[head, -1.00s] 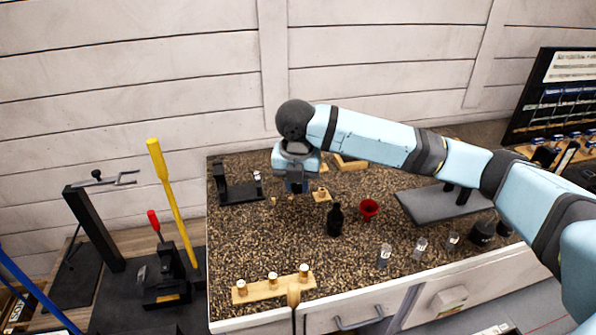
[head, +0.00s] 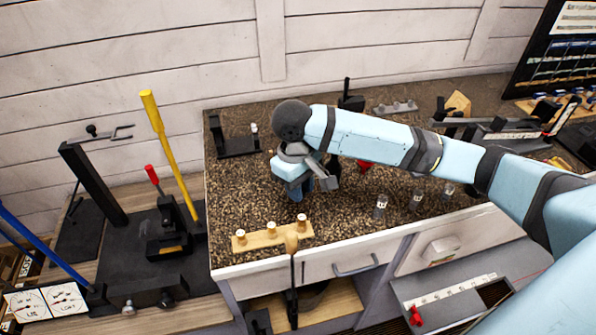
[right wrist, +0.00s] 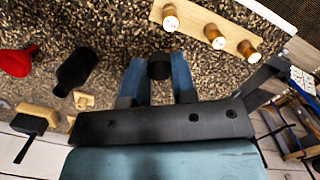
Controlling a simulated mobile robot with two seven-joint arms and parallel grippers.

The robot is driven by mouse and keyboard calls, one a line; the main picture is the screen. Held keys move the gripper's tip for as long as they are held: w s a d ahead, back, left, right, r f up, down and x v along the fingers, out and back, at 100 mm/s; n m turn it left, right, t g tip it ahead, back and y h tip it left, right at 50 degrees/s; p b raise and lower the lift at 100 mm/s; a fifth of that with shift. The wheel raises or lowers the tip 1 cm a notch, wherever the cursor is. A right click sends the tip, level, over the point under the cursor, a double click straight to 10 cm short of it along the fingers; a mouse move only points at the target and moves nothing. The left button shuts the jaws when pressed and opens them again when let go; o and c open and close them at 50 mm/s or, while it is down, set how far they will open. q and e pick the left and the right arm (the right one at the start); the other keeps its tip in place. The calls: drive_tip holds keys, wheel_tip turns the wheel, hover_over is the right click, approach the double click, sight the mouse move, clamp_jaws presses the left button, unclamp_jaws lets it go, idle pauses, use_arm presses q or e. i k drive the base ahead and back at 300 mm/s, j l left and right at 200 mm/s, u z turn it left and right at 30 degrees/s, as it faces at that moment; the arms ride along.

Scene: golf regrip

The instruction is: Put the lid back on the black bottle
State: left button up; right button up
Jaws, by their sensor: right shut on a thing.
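A small black lid (right wrist: 159,67) sits between the fingers of my right gripper (right wrist: 158,82) in the right wrist view. The gripper is shut on it, with a blue finger on each side. In the head view my right gripper (head: 298,191) points down over the speckled counter, and the lid cannot be made out there. The black bottle (right wrist: 75,71) is apart from the gripper, to its left in the wrist view. In the head view the bottle is largely hidden behind my gripper and wrist. My left gripper is not in view.
A red funnel (right wrist: 17,62) is beside the bottle. A wooden rack (head: 262,239) with several corked pieces lies near the counter's front edge. Small clear bottles (head: 381,206) stand to the right. A black stand (head: 238,147) is at the back left.

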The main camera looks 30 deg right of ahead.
sight(333, 166)
drive_tip(key=j+z, duration=0.3)
drive_tip(key=z, duration=0.2)
drive_tip(key=j+z, duration=0.3)
drive_tip(key=z, duration=0.15)
